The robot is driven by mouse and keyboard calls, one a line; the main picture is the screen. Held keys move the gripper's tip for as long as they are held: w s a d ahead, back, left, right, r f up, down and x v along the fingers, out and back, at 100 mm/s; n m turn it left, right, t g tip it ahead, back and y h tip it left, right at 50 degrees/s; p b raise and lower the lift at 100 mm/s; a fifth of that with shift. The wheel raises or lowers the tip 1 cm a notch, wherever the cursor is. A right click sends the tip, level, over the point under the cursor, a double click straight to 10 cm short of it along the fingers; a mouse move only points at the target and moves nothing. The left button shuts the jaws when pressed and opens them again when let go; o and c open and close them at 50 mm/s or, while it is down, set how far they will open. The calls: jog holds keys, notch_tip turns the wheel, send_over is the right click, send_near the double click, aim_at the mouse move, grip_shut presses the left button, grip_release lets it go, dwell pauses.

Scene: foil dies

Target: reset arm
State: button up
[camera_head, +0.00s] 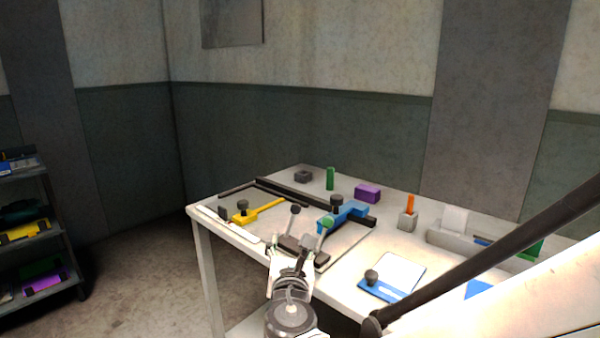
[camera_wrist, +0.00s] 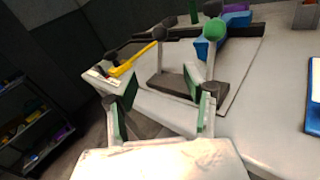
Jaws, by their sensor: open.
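My gripper (camera_head: 291,266) is at the front edge of the white table (camera_head: 340,287) in the head view, in front of a dark block with two upright knobbed levers (camera_head: 300,246). In the wrist view my gripper (camera_wrist: 163,122) shows two green-padded fingers spread apart with nothing between them. Beyond the fingers is the same dark block (camera_wrist: 175,84). A yellow tool (camera_head: 262,210) and a blue tool (camera_head: 343,215), each with a dark knob, lie on the plate behind it. The yellow tool also shows in the wrist view (camera_wrist: 132,60).
A blue-edged white board (camera_head: 401,272) with a dark knob lies right of my gripper. Behind stand a purple block (camera_head: 367,193), a green block (camera_head: 330,178) and an orange peg in a grey holder (camera_head: 408,219). A dark shelf (camera_head: 38,245) stands at far left, with open floor between.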

jog(key=s+d+r+m+g+h+p, duration=0.2)
jog(key=s+d+m+g+p, duration=0.1)
jog(key=d+m, duration=0.6)
jog(key=s+d+r+m+g+h+p, duration=0.2)
jog(key=s+d+r+m+g+p, duration=0.15)
jog(key=d+m, duration=0.55)
jog(key=s+d+m+g+y+p, duration=0.1)
jog(key=s+m+g+p, duration=0.1)
jog(key=s+m, duration=0.6)
jog(key=s+d+r+m+g+y+p, duration=0.1)
jog(key=s+d+m+g+y+p, duration=0.1)
jog(key=s+m, duration=0.5)
jog(key=shift+s+d+m+y+p, duration=0.3)
jog(key=shift+s+m+p, duration=0.1)
jog(key=shift+m, duration=0.2)
jog(key=shift+r, duration=0.1)
